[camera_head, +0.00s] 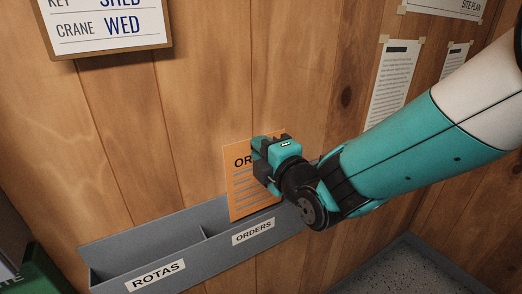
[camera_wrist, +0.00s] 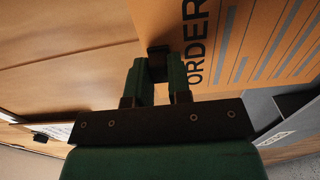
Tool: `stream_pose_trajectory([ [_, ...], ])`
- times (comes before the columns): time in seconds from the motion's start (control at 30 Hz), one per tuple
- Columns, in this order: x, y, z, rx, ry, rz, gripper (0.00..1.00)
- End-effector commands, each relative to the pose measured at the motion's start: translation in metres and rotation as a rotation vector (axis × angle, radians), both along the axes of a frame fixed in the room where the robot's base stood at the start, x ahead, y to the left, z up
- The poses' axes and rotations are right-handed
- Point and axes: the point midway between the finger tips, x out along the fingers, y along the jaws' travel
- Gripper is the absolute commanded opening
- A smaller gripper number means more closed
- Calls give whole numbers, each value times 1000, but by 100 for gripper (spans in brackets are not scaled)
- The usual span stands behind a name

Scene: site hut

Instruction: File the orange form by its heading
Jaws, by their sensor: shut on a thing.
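The orange form (camera_head: 243,192) is upright against the wood wall side, with grey lines and a heading whose start "OR" shows in the head view. In the wrist view the form (camera_wrist: 270,35) shows the heading "ORDER", with its end cut off or hidden. My gripper (camera_head: 261,152) is shut on the form near its top, covering part of the heading; its fingers also show in the wrist view (camera_wrist: 160,58). The form's lower edge meets the front rim of the grey rack (camera_head: 205,258) at the compartment labelled ORDERS (camera_head: 253,232). I cannot tell how deep it sits.
The rack's left compartment is labelled ROTAS (camera_head: 156,276) and looks empty. A divider (camera_head: 206,231) separates the two. My arm hides the rack's right part. A framed notice board (camera_head: 108,27) and a taped sheet (camera_head: 393,82) are on the wall. A green object (camera_head: 45,273) stands at lower left.

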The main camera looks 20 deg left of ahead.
Motion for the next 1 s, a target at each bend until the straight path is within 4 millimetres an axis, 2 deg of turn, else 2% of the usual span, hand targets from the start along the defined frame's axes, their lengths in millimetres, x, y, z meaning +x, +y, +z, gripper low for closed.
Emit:
stream_pose_trajectory([
  [0.37,0,0,-2,1,-1,0,0],
  [1.0,0,0,-31,2,-1,0,0],
])
